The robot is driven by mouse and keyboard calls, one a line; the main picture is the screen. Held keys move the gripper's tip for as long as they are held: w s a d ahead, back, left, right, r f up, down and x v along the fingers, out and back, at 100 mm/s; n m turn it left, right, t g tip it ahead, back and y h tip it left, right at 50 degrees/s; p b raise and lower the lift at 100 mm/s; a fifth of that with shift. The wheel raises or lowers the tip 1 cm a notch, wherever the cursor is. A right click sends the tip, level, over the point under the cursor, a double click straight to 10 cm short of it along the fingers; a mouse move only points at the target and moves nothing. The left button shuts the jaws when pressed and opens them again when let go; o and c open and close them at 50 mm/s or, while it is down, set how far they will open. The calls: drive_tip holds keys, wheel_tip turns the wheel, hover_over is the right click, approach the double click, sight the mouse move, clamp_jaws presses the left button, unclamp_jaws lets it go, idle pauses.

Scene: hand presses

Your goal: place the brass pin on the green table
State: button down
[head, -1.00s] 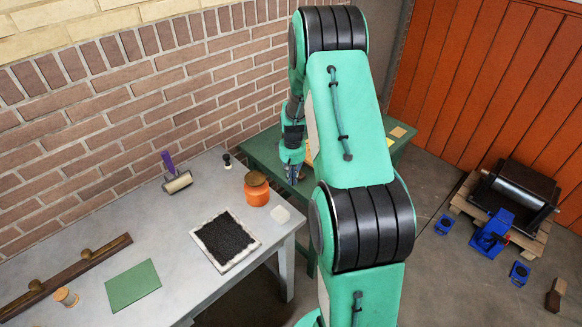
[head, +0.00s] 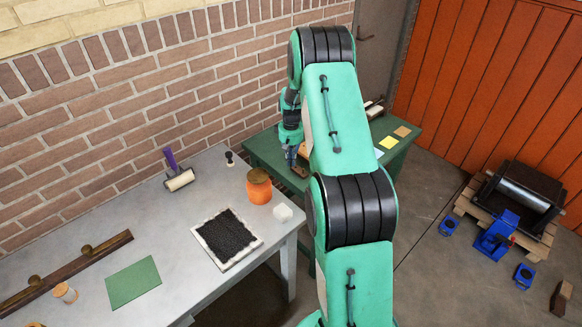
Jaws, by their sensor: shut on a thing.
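The green table (head: 264,148) stands in the corner behind the grey bench, partly covered by my arm. My gripper (head: 297,168) is small in the head view and points down over the left part of the green table. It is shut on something. The brass pin is too small to make out there, and I see it nowhere else. I cannot tell whether the gripper or what it holds touches the table top.
An orange jar (head: 258,187), a white block (head: 283,212) and a black-filled tray (head: 227,238) stand on the grey bench (head: 190,220). A yellow card (head: 388,142) and a tan card (head: 402,131) lie on the green table's right part. A brick wall (head: 150,100) rises behind.

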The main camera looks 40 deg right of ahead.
drive_tip(key=shift+f+b, duration=0.5)
drive_tip(key=shift+f, duration=1.25)
drive_tip(key=shift+f, duration=0.15)
drive_tip(key=c, duration=1.9)
unclamp_jaws()
drive_tip(key=shift+o, duration=0.2)
wheel_tip(320, 180, up, 12)
drive_tip(key=shift+r+p, duration=0.15)
drive_tip(key=shift+p, duration=1.1)
drive_tip(key=shift+r, duration=0.1)
